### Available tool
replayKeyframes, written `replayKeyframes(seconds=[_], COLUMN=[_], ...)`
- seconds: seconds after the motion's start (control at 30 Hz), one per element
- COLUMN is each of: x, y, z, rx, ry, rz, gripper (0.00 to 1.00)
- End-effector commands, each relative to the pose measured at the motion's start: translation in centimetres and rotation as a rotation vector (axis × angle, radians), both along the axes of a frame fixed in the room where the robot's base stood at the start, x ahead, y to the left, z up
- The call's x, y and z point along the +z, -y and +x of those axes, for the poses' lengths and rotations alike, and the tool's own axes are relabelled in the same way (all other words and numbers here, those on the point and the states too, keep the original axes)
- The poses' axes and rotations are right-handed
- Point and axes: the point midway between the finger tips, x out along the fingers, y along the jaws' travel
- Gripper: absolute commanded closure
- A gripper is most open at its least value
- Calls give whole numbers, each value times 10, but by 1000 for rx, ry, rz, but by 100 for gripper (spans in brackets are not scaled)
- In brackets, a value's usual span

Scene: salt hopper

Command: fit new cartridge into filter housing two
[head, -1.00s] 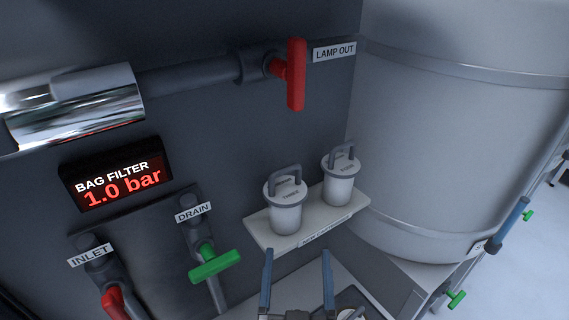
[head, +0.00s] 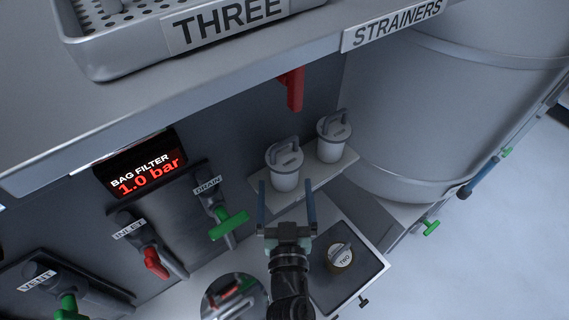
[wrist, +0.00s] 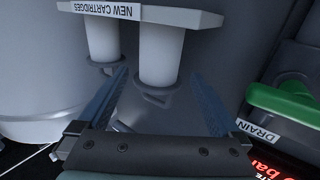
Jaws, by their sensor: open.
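Two new white cartridges with grey loop handles stand upright on a small shelf (head: 322,176): the left cartridge (head: 286,177) and the right cartridge (head: 331,148). The wrist view shows them upside down, the left cartridge (wrist: 160,50) between the finger lines and the right one (wrist: 102,40) beside it. My gripper (head: 286,186) is open and empty, its fingers pointing at the left cartridge, with no visible contact. A round piece labelled TWO (head: 341,261), with a tan side and a handle, sits on the dark-edged panel below right; whether it is housing two itself, I cannot tell.
A large pale tank (head: 450,110) stands right of the shelf. A green drain handle (head: 229,223) and a red inlet handle (head: 156,263) stick out at left. A grey ledge with a perforated tray labelled THREE (head: 150,40) overhangs the top. A shiny round part (head: 232,300) lies bottom left.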

Motion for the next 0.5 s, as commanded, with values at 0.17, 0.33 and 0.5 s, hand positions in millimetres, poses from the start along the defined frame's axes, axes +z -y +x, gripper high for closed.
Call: replayKeyframes(seconds=[0.17,0.33,0.5], x=[0,2,7], y=[-1,-1,0], z=[18,26,50], rx=[0,0,0], ry=[0,0,2], rz=[0,0,-1], gripper=[0,0,0])
